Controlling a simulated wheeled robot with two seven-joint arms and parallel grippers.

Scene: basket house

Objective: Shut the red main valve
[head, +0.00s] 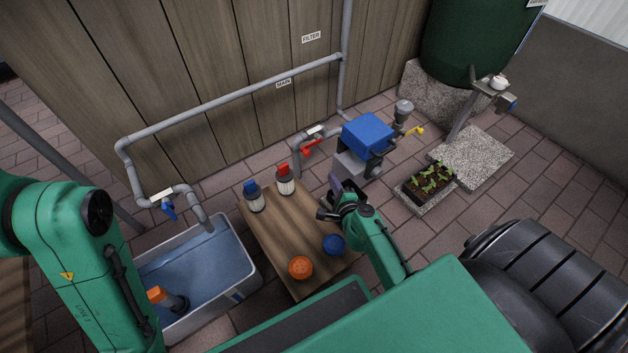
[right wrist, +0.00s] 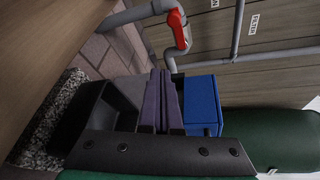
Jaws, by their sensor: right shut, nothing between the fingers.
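The red main valve (head: 311,147) sits on a grey pipe near the wooden wall, below the MAIN label (head: 284,83). Its red lever also shows at the top of the right wrist view (right wrist: 180,28); its exact angle to the pipe is hard to tell. My right gripper (head: 334,182) is over the wooden table's far right corner, in front of the valve and apart from it. Its purple fingers (right wrist: 168,78) are together and empty. My left arm is at the left edge, with its gripper out of view.
A blue pump unit (head: 367,133) stands right of the valve, close to my right gripper. The wooden table (head: 285,235) holds red- and blue-capped filters and orange and blue caps. A water tub (head: 253,262) stands left. A seedling tray (head: 428,185) lies right.

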